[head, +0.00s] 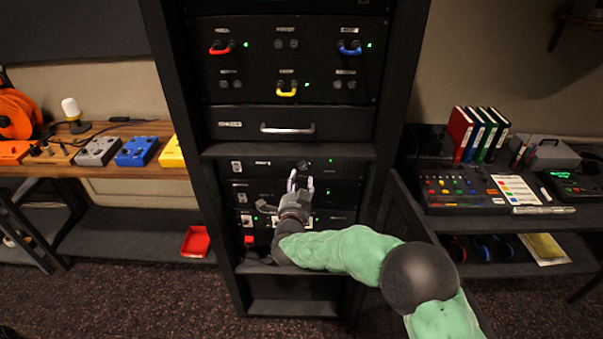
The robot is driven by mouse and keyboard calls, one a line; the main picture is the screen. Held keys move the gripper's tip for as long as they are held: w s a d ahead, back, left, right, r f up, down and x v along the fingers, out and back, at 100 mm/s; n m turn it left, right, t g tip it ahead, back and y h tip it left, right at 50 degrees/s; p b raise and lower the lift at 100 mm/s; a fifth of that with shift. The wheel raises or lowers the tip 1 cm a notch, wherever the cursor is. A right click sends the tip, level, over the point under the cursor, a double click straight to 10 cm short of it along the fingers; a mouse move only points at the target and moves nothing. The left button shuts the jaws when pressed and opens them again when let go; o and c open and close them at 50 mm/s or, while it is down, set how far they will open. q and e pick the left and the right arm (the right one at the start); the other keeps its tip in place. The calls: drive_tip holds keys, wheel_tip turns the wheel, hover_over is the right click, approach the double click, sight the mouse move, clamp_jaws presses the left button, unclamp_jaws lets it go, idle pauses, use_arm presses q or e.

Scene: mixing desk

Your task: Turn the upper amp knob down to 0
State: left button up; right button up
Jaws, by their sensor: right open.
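The upper amp (250,168) is a black unit in the rack, just below the drawer with the silver handle. A small dark round knob (303,167) shows faintly on its front, and I cannot read its setting. My right gripper (300,184) is open, its two fingers pointing up toward the amp fronts just below that knob. I see nothing between the fingers. I cannot tell whether a fingertip touches the amp. The gripper and my forearm hide parts of the lower units. My left gripper is not in view.
The patch panel (315,65) above carries red, blue and yellow cable loops. The drawer handle (287,129) sticks out above the amps. A side desk (465,209) with a mixer and binders stands right, a bench with coloured pedals left. A red tray (196,242) lies low left.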

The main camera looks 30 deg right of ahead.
sight(302, 168)
drive_tip(key=shift+b+x, duration=0.6)
drive_tip(key=shift+x, duration=2.45)
clamp_jaws()
